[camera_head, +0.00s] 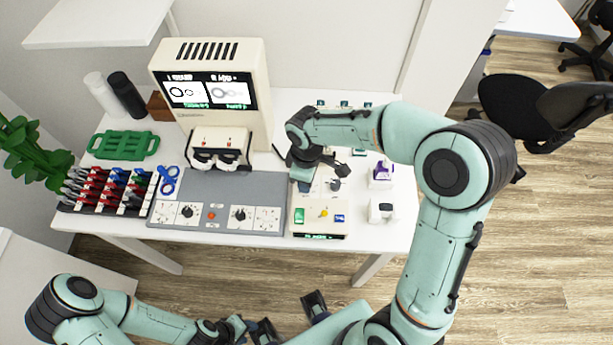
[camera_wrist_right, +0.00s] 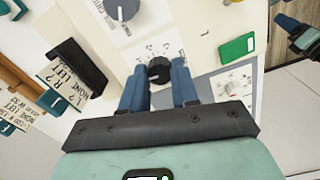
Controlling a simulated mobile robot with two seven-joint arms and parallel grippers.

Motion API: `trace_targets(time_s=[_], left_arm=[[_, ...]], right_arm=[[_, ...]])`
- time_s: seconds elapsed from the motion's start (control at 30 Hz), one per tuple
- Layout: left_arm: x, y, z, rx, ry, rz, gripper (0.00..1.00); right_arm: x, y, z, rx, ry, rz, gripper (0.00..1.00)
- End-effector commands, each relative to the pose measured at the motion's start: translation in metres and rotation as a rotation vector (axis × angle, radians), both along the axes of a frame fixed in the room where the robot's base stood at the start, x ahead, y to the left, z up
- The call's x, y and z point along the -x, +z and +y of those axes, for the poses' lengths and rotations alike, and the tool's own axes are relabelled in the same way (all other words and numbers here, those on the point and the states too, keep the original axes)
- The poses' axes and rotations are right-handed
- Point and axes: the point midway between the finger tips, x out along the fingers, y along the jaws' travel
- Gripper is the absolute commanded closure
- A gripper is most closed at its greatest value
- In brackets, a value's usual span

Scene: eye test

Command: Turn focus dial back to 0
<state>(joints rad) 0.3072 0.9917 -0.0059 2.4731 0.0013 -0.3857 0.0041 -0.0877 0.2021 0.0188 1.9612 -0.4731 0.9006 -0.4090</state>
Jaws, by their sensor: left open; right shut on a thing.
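My right gripper (camera_wrist_right: 159,74) is shut on a black dial (camera_wrist_right: 158,66) with a ring of small marks around it, on a white panel. In the head view, this gripper (camera_head: 303,180) is over the cream control box (camera_head: 318,228), and the arm hides the held dial. I cannot read a label that names it as the focus dial. A larger grey dial (camera_wrist_right: 122,8) is beside it; it also shows in the head view (camera_head: 335,184). My left gripper (camera_head: 288,313) is open and empty in front of the table. It also shows in the right wrist view (camera_wrist_right: 301,34).
A cream machine (camera_head: 210,60) with a lit screen stands behind.

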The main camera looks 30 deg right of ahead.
Motion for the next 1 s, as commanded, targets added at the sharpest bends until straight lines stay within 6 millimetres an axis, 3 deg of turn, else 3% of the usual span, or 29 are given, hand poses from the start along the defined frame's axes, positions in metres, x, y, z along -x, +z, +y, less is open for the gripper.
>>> trace_targets(time_s=[0.57,0.6,0.67,1.0], left_arm=[[-0.0005,0.0012,0.0,0.0,0.0,0.0,0.57],[-0.0005,0.0012,0.0,0.0,0.0,0.0,0.57],[-0.0005,0.0011,0.0,0.0,0.0,-0.001,0.57],[-0.0007,0.0016,0.0,0.0,0.0,-0.001,0.57]], right_arm=[[-0.0006,0.0009,-0.0002,0.0,0.036,-0.003,1.0],[-0.0007,0.0009,-0.0002,0.0,0.036,-0.003,0.61],[-0.0006,0.0009,-0.0002,0.001,0.035,-0.002,0.45],[-0.0006,0.0034,-0.0001,0.0,0.035,-0.003,0.45]])
